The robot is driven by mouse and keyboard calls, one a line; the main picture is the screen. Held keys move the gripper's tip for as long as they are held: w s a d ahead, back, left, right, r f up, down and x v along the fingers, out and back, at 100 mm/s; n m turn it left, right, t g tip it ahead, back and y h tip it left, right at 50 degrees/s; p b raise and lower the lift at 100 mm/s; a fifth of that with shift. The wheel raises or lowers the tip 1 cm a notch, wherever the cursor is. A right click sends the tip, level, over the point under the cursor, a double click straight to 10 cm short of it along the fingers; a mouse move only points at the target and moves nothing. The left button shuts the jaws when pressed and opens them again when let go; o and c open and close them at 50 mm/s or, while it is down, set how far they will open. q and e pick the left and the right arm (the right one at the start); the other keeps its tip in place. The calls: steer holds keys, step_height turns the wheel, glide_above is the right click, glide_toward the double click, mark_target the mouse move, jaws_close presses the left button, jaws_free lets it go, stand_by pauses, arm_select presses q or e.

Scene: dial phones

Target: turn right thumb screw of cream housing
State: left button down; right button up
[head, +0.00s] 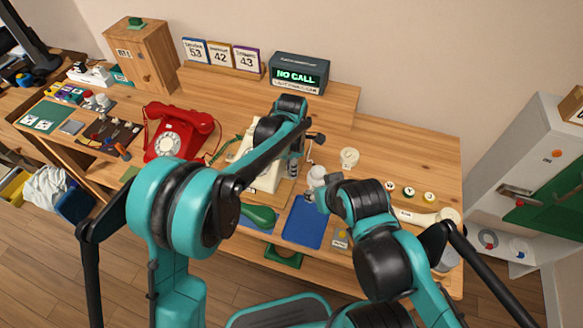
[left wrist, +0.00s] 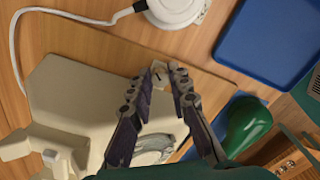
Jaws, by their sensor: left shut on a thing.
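The cream housing (head: 268,182) stands on the bench, largely hidden behind my left arm in the head view. In the left wrist view the housing (left wrist: 85,100) fills the lower left, with a round dial low near the fingers. My left gripper (left wrist: 163,80) is at the housing's edge, its fingers shut on a small pale thumb screw (left wrist: 159,71) between the tips. In the head view the left gripper (head: 293,166) points down beside the housing. My right gripper (head: 322,192) is close to a white round piece (head: 317,176); its fingers are too small to read.
A red dial phone (head: 178,132) stands to the left. A white round device (left wrist: 175,10) with a cord is beyond the housing. The bench's right part has free room.

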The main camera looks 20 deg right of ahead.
arm_select(q)
steer(key=m+p, duration=0.1)
steer(key=m, duration=0.3)
steer(key=shift+r, duration=0.1)
steer(key=m+p, duration=0.1)
steer(key=m, duration=0.4)
steer(key=shift+m, duration=0.4)
steer(key=m+p, duration=0.1)
steer(key=m, duration=0.3)
steer(key=shift+s+a, duration=0.1)
steer(key=m, duration=0.4)
steer(key=shift+p, duration=0.3)
steer(key=shift+m, duration=0.4)
steer(key=c, duration=1.7)
jaws_free()
